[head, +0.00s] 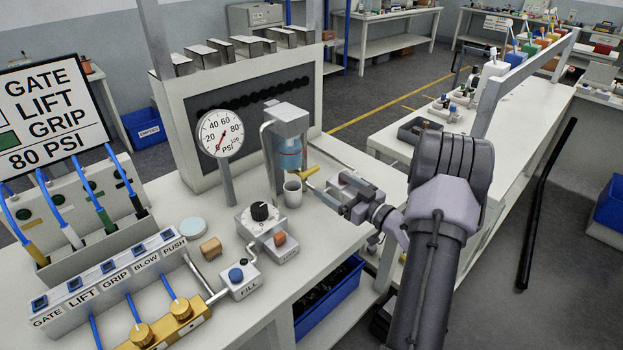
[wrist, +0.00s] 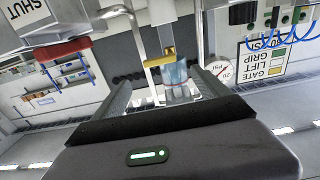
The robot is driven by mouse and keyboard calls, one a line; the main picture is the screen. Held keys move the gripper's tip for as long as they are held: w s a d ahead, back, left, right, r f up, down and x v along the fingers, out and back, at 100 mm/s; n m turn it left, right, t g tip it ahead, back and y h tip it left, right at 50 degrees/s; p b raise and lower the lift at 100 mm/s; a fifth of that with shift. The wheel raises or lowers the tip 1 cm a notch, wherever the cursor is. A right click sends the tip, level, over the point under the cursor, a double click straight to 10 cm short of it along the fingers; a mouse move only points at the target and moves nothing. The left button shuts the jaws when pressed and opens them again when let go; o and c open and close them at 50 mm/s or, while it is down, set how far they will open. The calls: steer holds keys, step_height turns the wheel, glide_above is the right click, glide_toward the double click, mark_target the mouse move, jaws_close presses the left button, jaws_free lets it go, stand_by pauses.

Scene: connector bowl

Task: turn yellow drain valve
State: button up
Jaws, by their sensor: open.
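The yellow drain valve (head: 307,172) is a small yellow lever under the clear filter bowl (head: 289,150), which holds bluish liquid. In the wrist view, which looks upside down, the yellow valve (wrist: 158,58) shows ahead, beyond the fingers, next to the bowl (wrist: 174,76). My gripper (head: 328,187) comes from the right, with its fingers pointing left toward the valve. In the wrist view my gripper (wrist: 165,88) is open, its two fingers spread with nothing held between them. It looks apart from the valve, but the exact gap is hard to tell.
A white cup (head: 293,193) stands below the valve. A pressure gauge (head: 220,133) rises to the left. A box with a black knob (head: 260,212) and a LOCK button stands in front. A FILL button box (head: 238,278) is nearer. The bench right of the cup looks clear.

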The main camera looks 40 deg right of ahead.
mark_target(312, 172)
steer(key=w+b, duration=0.1)
steer(key=w, duration=0.7)
steer(key=shift+a, duration=0.35)
steer(key=c, duration=1.4)
